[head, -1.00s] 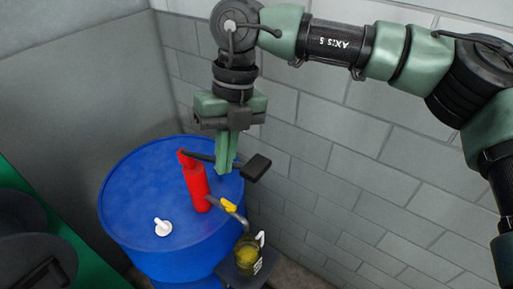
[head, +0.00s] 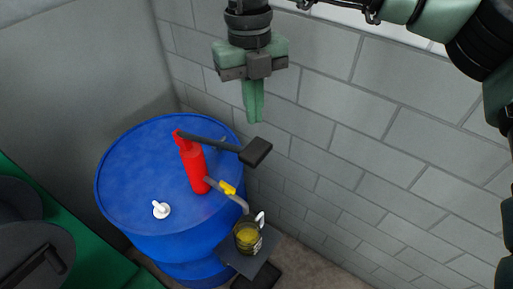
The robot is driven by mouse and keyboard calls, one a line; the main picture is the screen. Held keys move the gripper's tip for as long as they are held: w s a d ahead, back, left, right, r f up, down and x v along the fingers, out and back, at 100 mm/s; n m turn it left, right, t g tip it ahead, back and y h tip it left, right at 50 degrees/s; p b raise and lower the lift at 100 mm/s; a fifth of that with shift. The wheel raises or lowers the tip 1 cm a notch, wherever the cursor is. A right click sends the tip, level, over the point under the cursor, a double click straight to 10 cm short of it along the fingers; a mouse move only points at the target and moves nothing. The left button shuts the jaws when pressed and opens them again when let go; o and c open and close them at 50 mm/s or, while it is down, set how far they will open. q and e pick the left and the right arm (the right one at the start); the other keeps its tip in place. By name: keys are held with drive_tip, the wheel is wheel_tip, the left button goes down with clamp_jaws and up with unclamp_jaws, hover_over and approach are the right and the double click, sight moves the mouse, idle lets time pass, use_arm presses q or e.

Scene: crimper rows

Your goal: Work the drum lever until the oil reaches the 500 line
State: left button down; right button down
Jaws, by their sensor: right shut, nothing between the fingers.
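A red hand pump (head: 192,163) stands on top of the blue drum (head: 120,190). Its dark lever (head: 207,142) runs out to the right and slightly down, ending in a black grip (head: 256,152). A spout with a yellow part (head: 228,188) leads from the pump down to a clear jug (head: 247,238). Yellow oil shows in the jug; its markings are too small to read. My right gripper (head: 255,118) is shut and empty. It hangs above the lever's grip, apart from it. My left gripper is not in view.
The jug stands on a small dark shelf (head: 233,258) beside the drum. A white cap (head: 161,209) sits on the drum top. A grey block wall (head: 370,170) closes off the back and right. The air above the drum is clear.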

sight(256, 147)
drive_tip(key=shift+s+d+f+b, duration=0.15)
drive_tip(key=shift+f+b, duration=0.6)
drive_tip(key=shift+f, duration=0.8)
drive_tip(key=shift+s+a+f+b, duration=0.15)
drive_tip(key=shift+f+b, duration=0.55)
drive_tip(key=shift+f, duration=0.8)
drive_tip(key=shift+d, duration=0.1)
drive_tip(key=shift+s, duration=0.1)
